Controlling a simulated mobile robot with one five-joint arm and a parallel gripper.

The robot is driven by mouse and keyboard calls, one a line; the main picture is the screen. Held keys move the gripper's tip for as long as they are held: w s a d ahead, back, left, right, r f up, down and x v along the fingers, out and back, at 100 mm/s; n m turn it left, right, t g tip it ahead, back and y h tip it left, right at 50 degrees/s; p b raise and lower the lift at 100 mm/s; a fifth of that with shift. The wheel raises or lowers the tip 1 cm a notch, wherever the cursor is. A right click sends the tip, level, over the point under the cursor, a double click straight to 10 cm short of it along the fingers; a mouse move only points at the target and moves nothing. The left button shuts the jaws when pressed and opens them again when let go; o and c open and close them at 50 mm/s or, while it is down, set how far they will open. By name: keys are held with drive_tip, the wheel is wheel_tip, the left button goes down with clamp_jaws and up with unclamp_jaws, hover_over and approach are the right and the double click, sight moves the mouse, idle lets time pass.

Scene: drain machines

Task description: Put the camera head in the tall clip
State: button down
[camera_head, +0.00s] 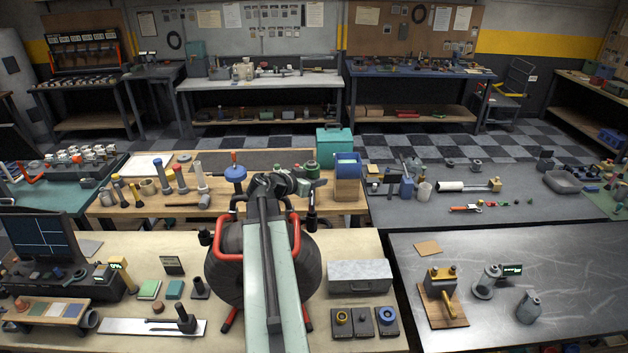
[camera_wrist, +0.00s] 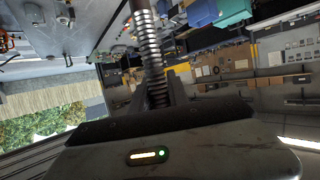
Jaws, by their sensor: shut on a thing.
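My gripper is seen in the wrist view (camera_wrist: 160,92), shut around a ribbed metal spring neck (camera_wrist: 147,42), which I take to be part of the camera head. The neck runs up out of the top of that view, so its end is hidden. In the head view my arm reaches over the drum machine, a dark reel (camera_head: 228,280) with a red tube frame (camera_head: 297,240). The fingertips are not clear there. A tall dark upright (camera_head: 312,212) stands at the reel's right and a shorter one (camera_head: 205,237) at its left. I cannot tell for sure which is the tall clip.
A grey metal box (camera_head: 360,276) and several small dark blocks stand right of the reel. A screen (camera_head: 40,236) and small tools crowd the left. Behind are a blue bin (camera_head: 348,168) and a teal case (camera_head: 334,147).

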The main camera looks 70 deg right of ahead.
wheel_tip(320, 180, down, 7)
drive_tip(key=b, duration=0.6)
drive_tip(key=shift+b, duration=0.3)
drive_tip(key=shift+f+b, duration=0.5)
drive_tip(key=shift+b, duration=0.05)
drive_tip(key=c, duration=1.2)
unclamp_jaws()
drive_tip(key=p+v, duration=0.3)
drive_tip(key=v, duration=0.4)
drive_tip(key=shift+w+a+r, duration=0.1)
drive_tip(key=shift+a+r, duration=0.05)
drive_tip(key=shift+a, duration=0.2)
drive_tip(key=shift+w, duration=0.1)
